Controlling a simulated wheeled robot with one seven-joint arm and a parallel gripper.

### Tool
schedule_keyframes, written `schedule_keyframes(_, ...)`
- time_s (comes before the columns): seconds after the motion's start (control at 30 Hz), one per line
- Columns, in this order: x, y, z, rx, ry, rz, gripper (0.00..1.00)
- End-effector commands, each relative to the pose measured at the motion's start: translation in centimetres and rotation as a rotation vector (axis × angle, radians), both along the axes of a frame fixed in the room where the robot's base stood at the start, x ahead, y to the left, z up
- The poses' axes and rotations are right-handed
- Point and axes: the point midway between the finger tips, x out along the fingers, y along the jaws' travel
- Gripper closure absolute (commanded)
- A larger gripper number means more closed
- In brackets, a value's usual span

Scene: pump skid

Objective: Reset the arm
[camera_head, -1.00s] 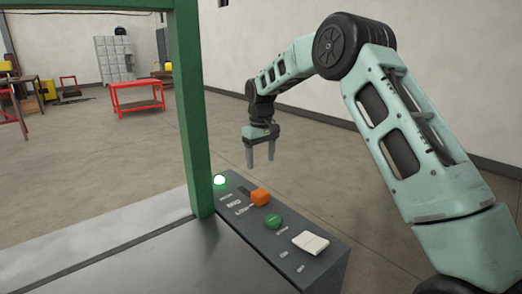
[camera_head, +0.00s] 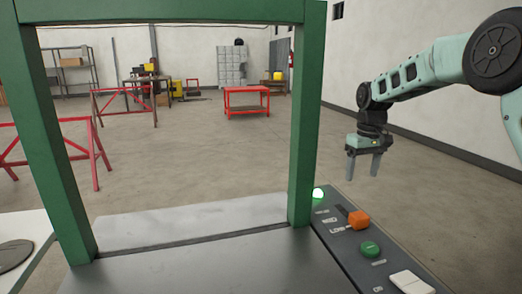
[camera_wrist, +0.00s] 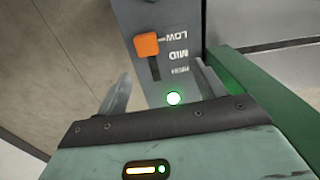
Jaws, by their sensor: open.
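My gripper (camera_head: 363,168) is open and empty, pointing down, in the air above and behind the control panel (camera_head: 345,262) in the head view. The panel carries a lit green lamp (camera_head: 318,194), an orange slider knob (camera_head: 358,220), a green button (camera_head: 370,249) and a white rocker switch (camera_head: 411,283). In the wrist view the orange knob (camera_wrist: 147,45) sits at the LOW end of its slot, with MID and another label beside it. The lit lamp (camera_wrist: 174,98) shows between my fingers, apart from them.
A green frame (camera_head: 303,130) stands beside the panel over a grey metal table (camera_head: 215,265). Red trestles (camera_head: 95,165), a red cart (camera_head: 247,100) and grey lockers (camera_head: 231,67) stand farther back. The floor behind the panel is clear.

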Motion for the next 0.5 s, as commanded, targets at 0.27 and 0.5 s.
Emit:
schedule_keyframes(0.27, -12.0, 15.0, 1.7, 0.063, -0.009, 0.186, 0.31)
schedule_keyframes(0.5, -27.7, 21.8, 0.5, 0.073, -0.006, 0.337, 0.31)
